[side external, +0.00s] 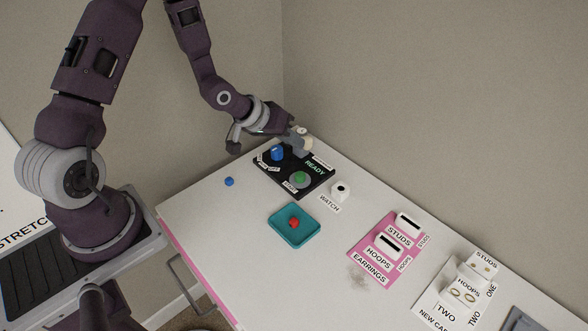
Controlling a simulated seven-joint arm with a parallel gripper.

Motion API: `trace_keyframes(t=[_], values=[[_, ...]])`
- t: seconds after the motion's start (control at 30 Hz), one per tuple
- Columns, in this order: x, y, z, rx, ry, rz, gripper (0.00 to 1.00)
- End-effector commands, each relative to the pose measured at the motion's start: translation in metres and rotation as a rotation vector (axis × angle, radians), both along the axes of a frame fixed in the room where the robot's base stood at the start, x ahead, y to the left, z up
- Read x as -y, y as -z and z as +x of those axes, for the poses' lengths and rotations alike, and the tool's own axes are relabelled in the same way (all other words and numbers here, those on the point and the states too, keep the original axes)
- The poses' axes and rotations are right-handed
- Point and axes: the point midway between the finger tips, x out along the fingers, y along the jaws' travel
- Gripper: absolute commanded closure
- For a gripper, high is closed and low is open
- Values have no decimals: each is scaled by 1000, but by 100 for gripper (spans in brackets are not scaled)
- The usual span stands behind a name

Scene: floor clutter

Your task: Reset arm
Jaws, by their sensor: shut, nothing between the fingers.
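My gripper (299,141) is at the end of my purple and grey arm, close to the far edge of the white table. It is shut and empty. It is near the back of a black panel (262,183) with a blue knob (277,153), a green button (299,178) and a lit word READY. Whether the gripper touches the panel, I cannot tell.
A teal tray (274,235) holds a red piece (294,223). The table's front left is clear.

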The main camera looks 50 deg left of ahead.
Motion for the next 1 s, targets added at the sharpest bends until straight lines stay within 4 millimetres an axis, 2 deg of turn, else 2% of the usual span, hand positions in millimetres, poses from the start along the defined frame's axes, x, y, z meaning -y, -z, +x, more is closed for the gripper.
trace_keyframes(t=[0.03, 0.17, 0.2, 0.27, 0.3, 0.37, 0.4, 0.5, 0.6, 0.63, 0.7, 0.77, 1.0], values=[[-2, -28, -1, -1, 27, 79, 100], [-6, -102, -31, -60, 74, 287, 100], [-5, -125, -46, -76, 80, 336, 100], [-1, -158, -74, -100, 90, 393, 100], [4, -178, -95, -111, 97, 418, 100], [13, -203, -132, -131, 113, 439, 100], [20, -216, -157, -141, 127, 443, 100], [37, -235, -216, -159, 177, 428, 100], [49, -241, -258, -170, 229, 403, 100], [51, -241, -267, -172, 241, 397, 100], [55, -241, -280, -177, 261, 386, 100], [57, -241, -285, -180, 270, 383, 100], [56, -241, -285, -183, 269, 383, 100]])
